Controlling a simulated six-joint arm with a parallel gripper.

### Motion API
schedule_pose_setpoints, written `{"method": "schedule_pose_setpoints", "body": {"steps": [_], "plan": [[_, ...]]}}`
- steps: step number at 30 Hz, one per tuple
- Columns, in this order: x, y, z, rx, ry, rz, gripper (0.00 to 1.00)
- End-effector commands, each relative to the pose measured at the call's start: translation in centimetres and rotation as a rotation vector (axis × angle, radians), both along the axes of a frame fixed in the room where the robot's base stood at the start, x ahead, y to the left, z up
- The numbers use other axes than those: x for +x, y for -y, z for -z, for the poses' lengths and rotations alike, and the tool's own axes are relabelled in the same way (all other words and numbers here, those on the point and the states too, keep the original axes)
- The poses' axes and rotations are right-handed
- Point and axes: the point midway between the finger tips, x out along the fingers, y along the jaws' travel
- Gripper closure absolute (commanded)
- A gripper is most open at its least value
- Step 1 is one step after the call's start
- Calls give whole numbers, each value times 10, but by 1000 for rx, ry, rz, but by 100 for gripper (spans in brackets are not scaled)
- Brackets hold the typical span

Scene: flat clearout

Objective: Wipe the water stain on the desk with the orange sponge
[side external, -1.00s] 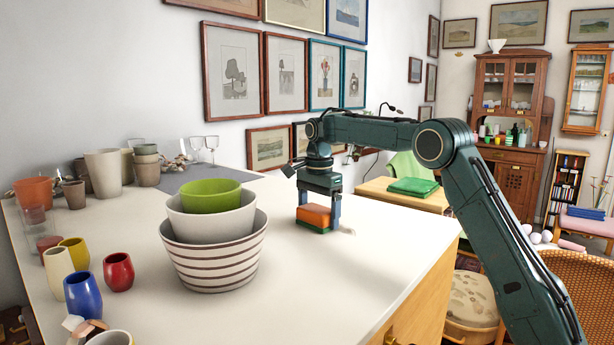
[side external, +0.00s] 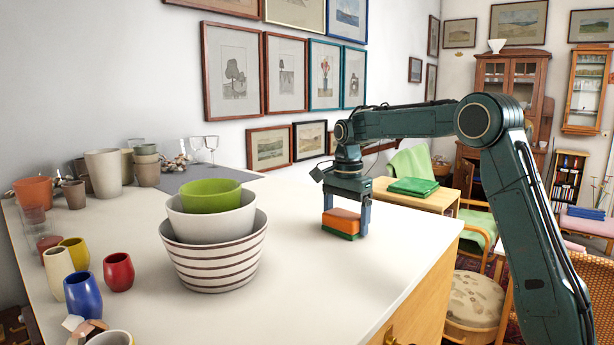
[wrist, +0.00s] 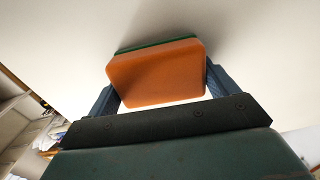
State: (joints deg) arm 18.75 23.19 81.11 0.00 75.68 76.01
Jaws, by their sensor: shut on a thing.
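The orange sponge (side external: 342,221) has a green underside and is held between the fingers of my gripper (side external: 346,217). It is at the desk's surface toward the right end, green side down; I cannot tell for sure whether it touches. In the wrist view the sponge (wrist: 155,75) sits between the two blue-grey fingers of my gripper (wrist: 160,85), with pale desk beyond. The white desk (side external: 320,275) shows no clear water stain now; any stain under or behind the sponge is hidden.
Stacked bowls (side external: 212,250) stand left of my gripper. Several cups and pots (side external: 118,271) fill the desk's left side. A grey mat (side external: 205,179) lies at the back. The desk's right edge is near the sponge. The desk's front middle is clear.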

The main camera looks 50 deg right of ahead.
Motion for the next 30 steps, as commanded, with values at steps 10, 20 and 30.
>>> {"method": "schedule_pose_setpoints", "body": {"steps": [10, 20, 30], "plan": [[-31, 0, 1, 1, -3, 1, 35], [-43, 0, -22, 0, 0, 0, 35], [-43, 0, -52, -1, 2, 0, 35]]}}
